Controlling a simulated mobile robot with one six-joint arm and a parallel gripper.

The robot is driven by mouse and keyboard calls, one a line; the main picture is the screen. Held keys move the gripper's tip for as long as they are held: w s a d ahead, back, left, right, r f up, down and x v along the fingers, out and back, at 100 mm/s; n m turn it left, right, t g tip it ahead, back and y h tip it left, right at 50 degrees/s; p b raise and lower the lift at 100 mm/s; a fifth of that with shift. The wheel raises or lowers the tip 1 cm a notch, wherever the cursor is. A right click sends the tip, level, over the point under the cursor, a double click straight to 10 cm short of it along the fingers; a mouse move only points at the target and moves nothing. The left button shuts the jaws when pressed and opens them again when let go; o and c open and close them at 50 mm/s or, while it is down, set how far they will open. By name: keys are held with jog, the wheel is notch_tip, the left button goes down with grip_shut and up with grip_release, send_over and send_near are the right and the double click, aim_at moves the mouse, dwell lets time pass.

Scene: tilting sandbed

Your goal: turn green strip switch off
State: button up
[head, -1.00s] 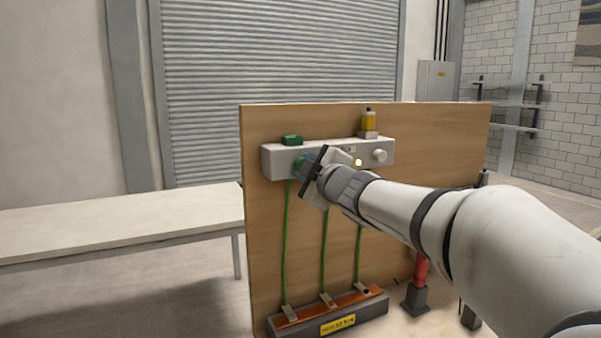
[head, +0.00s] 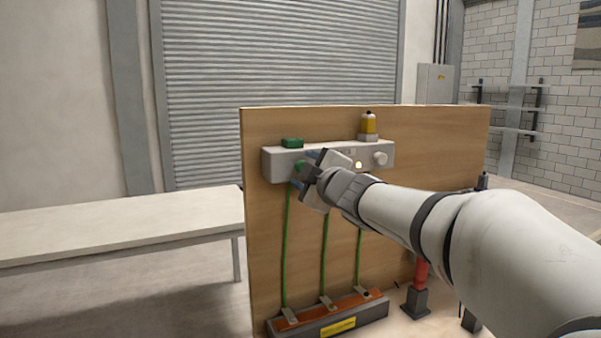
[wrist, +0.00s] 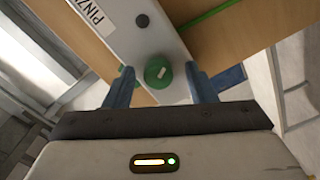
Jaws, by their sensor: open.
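The green strip switch is a round green knob (wrist: 158,71) with a short pale mark on its face, in the wrist view. It sits on the grey control strip (head: 345,152) on the wooden board and is partly hidden behind my gripper in the head view (head: 300,167). My gripper (wrist: 160,88) is open, with one blue finger on each side of the knob. I cannot tell whether the fingers touch it.
Green cords (head: 286,250) run down to a base (head: 335,317). A pale table (head: 120,220) stands left.

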jog(key=v, duration=0.7)
jog(key=shift+s, duration=0.4)
jog(key=shift+d, duration=0.15)
jog(key=s+d+f+m+g+h, duration=0.45)
jog(key=d+f+m+h, duration=0.5)
jog(key=f, duration=0.45)
jog(key=s+a+f+m+g+y, duration=0.1)
jog(key=s+f+m+g, duration=0.6)
jog(key=s+f, duration=0.9)
jog(key=s+g+y, duration=0.1)
jog(key=s+g, duration=0.1)
jog(key=s, duration=0.1)
jog(key=shift+s+g+y, duration=0.1)
jog(key=shift+g+y, duration=0.15)
